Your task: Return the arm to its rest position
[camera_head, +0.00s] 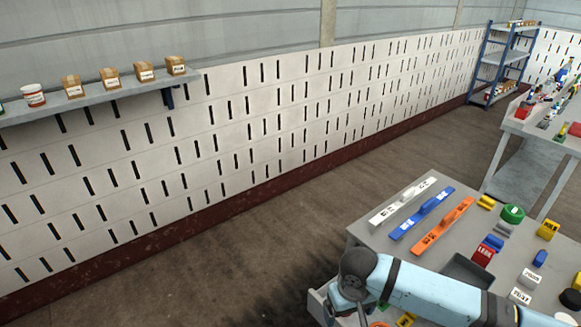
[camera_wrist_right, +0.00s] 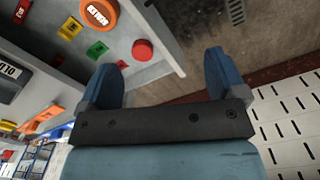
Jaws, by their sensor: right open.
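My right arm (camera_head: 430,287) is light blue with dark joints. It comes in from the lower right of the head view and reaches over the near grey table (camera_head: 440,200). My right gripper (camera_head: 348,303) is at its end, by the table's left front edge, and is small and partly hidden there. In the right wrist view the right gripper (camera_wrist_right: 163,82) shows two blue fingers spread apart with nothing between them. Beyond them are the table's edge and the brown floor. My left gripper is in neither view.
White, blue and orange handled bars (camera_head: 433,223) lie on the near table with several coloured pieces and a dark tray (camera_head: 467,270). A second table (camera_head: 517,125) stands at right. A wall shelf (camera_head: 100,98) holds boxes. The floor (camera_head: 270,240) left of the table is clear.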

